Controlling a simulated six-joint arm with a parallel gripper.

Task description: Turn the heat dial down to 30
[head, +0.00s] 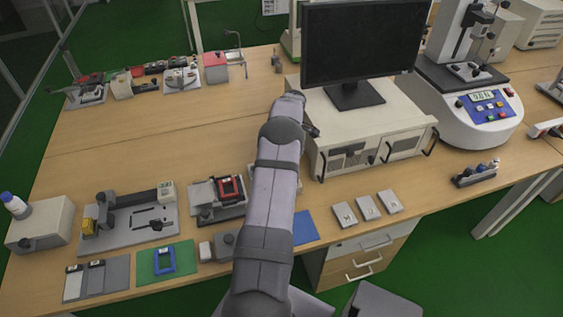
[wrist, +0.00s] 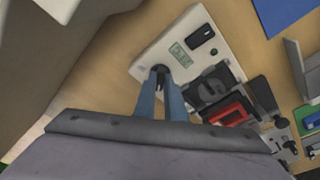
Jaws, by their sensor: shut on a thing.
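A white control box (wrist: 154,48) lies below my gripper in the wrist view. It has a small greenish display (wrist: 181,53), whose digits I cannot read, and a black switch (wrist: 203,35). My gripper (wrist: 161,76) has its two blue-grey fingers close together at the box's near side. They are shut on a small dark dial (wrist: 158,69), which is mostly hidden between the fingertips. The dial's marks and setting cannot be read. In the head view my arm covers most of the box, and the fingers are hidden.
A black fixture with a red frame (wrist: 229,113) stands beside the box; it also shows in the head view (head: 229,188). A blue mat (head: 304,228) lies right of my arm. A cream cabinet (head: 365,128) with a monitor (head: 362,40) stands behind. Bare table lies left of it.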

